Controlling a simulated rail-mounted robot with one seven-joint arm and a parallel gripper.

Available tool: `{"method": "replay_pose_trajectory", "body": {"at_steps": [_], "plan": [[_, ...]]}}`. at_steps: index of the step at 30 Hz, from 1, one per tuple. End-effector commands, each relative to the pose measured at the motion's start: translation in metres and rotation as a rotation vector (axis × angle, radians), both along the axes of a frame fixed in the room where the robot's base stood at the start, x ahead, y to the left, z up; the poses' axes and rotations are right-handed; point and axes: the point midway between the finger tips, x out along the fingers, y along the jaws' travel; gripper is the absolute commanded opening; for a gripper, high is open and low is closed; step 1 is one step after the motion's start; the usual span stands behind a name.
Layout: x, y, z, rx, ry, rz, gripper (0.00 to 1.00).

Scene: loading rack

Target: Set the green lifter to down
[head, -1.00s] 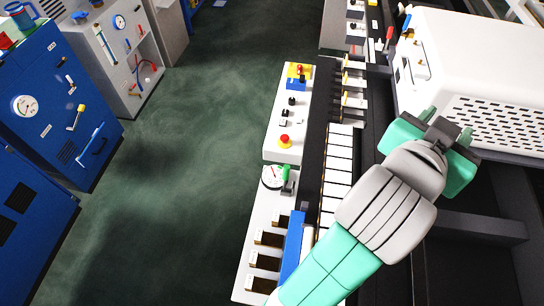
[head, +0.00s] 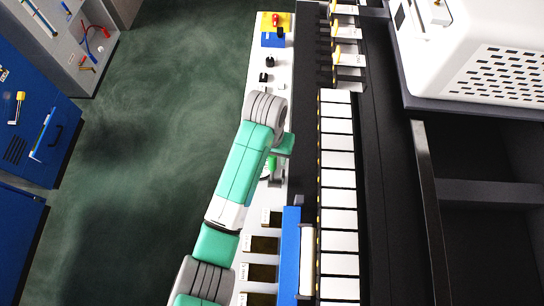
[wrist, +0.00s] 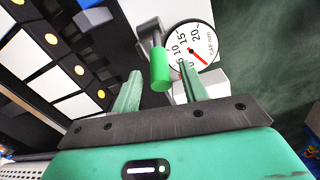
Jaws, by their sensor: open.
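The green lifter is a green cylindrical handle (wrist: 160,70) on a grey lever, beside a round white gauge (wrist: 190,50) with a red needle. In the wrist view it stands between my two fingers, nearer the left part of the gauge. My gripper (wrist: 160,92) is open, its green fingers on either side of the handle; I cannot tell whether they touch it. In the head view the green lifter (head: 271,162) shows only partly below my wrist, and my arm hides most of the gauge. My gripper (head: 284,146) is largely hidden there too.
A white console (head: 282,75) with knobs and a yellow-and-blue switch block (head: 275,30) runs along the aisle. A row of white panels (head: 338,175) and a blue block (head: 290,250) lie to the right. Green floor (head: 160,130) is open at left.

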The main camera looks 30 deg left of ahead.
Motion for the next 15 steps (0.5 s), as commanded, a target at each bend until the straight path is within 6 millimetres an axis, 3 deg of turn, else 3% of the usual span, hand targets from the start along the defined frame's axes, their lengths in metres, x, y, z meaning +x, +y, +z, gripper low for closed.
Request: {"method": "replay_pose_trajectory", "body": {"at_steps": [6, 14, 15], "plan": [[0.000, -0.001, -0.026, 0.000, -0.001, 0.000, 0.44], [0.001, -0.002, -0.028, 0.001, -0.003, 0.000, 0.44], [0.001, -0.002, -0.028, 0.001, -0.003, 0.000, 0.40]]}}
